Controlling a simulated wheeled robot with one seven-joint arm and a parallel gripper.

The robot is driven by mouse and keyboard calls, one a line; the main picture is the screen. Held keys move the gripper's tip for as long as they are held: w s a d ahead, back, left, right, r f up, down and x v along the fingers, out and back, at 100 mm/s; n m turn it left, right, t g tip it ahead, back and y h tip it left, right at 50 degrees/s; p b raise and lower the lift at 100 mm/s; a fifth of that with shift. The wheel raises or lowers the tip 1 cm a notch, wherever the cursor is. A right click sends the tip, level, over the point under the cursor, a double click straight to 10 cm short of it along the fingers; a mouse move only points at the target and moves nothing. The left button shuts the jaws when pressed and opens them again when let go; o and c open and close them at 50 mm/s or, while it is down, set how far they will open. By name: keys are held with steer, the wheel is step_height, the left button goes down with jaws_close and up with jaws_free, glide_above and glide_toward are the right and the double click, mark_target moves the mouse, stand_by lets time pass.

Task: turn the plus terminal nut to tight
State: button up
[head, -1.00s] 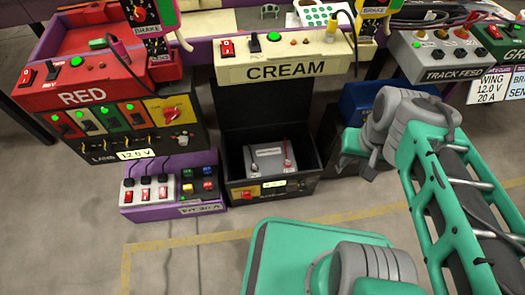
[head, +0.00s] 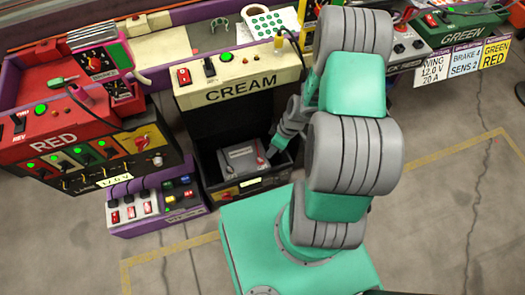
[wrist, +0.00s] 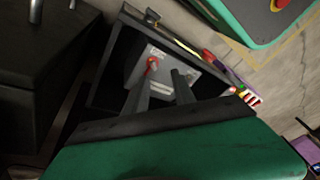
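The grey battery (head: 240,156) sits in the open black box (head: 214,180) below the CREAM panel; it also shows in the wrist view (wrist: 185,65). The red plus terminal (wrist: 152,66) shows in the wrist view at the tip of my left finger; whether they touch is unclear. My gripper (wrist: 163,73) points into the box with its two fingers apart and nothing seen between them. In the head view my gripper (head: 271,150) is at the battery's right side, where the plus terminal is hidden. The nut itself is too small to make out.
The box walls stand close around the battery. The CREAM panel (head: 240,82) overhangs behind it. The RED console (head: 85,150) and a purple switch box (head: 150,212) stand to the left. Open floor (head: 440,200) lies to the right.

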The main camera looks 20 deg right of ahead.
mark_target(260, 159)
steer(key=w+a+f+n+b, duration=0.1)
steer(key=f, duration=0.2)
steer(key=w+a+f+n+t+b, duration=0.1)
steer(key=f, duration=0.3)
steer(key=a+f+n, duration=0.1)
steer(key=f, duration=0.3)
steer(key=shift+w+f+b, duration=0.15)
steer(key=shift+w+b, duration=0.25)
steer(key=shift+c, duration=0.3)
jaws_close()
